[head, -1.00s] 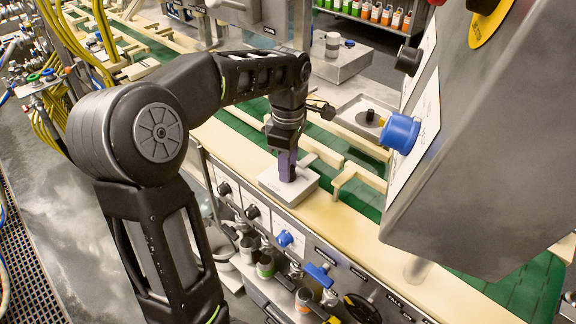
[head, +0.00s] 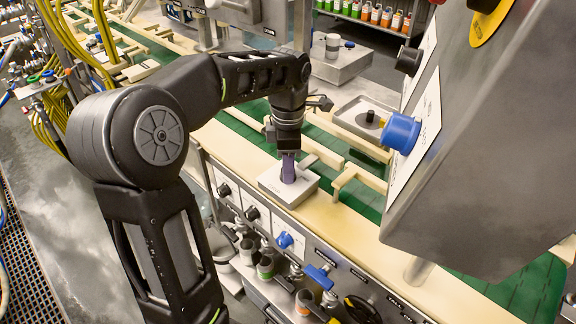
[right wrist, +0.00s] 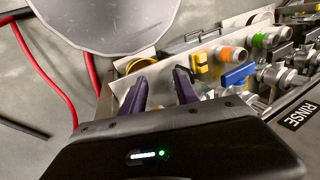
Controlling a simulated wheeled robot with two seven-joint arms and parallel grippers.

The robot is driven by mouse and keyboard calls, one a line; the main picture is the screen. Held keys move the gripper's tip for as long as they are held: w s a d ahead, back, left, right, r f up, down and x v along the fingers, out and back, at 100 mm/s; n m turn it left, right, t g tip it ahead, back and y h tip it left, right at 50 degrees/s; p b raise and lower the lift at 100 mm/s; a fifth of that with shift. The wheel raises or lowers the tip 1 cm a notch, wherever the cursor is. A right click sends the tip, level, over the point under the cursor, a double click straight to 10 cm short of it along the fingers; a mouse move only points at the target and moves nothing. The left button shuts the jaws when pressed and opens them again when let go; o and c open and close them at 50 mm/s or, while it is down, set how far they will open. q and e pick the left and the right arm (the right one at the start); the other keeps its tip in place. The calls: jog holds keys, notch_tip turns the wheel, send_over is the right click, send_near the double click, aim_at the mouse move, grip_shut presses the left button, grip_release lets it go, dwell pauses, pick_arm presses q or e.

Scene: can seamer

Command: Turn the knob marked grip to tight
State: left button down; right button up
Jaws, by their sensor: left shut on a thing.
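My left gripper (head: 288,170) points down at a pale grey box (head: 272,188) on the cream edge of the line. Its purple fingers are shut on a small dark knob on top of this box. The fingers and their shadow hide most of the knob. No marking on it can be read, so I cannot tell its setting or confirm the word grip. My right gripper (right wrist: 160,92) shows in the right wrist view with its two purple fingers apart and nothing between them.
A grey slanted cabinet with a blue knob (head: 402,132) stands at right. A front panel below the box carries black knobs, a blue knob (head: 285,240) and valves. Another dark knob (head: 370,116) sits on a plate behind. Red hoses (right wrist: 86,65) and a yellow valve handle (right wrist: 200,66) show near my right gripper.

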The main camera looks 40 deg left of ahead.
pick_arm(q)
jog(key=c, duration=1)
grip_release()
jog(key=shift+c, duration=0.2)
jog(key=shift+r, duration=0.1)
jog(key=shift+r, duration=0.25)
notch_tip(320, 180, up, 4)
jog(key=shift+f, duration=0.15)
notch_tip(320, 180, up, 3)
jog(key=shift+f+p, duration=0.1)
jog(key=shift+p, duration=0.6)
jog(key=shift+r, duration=0.4)
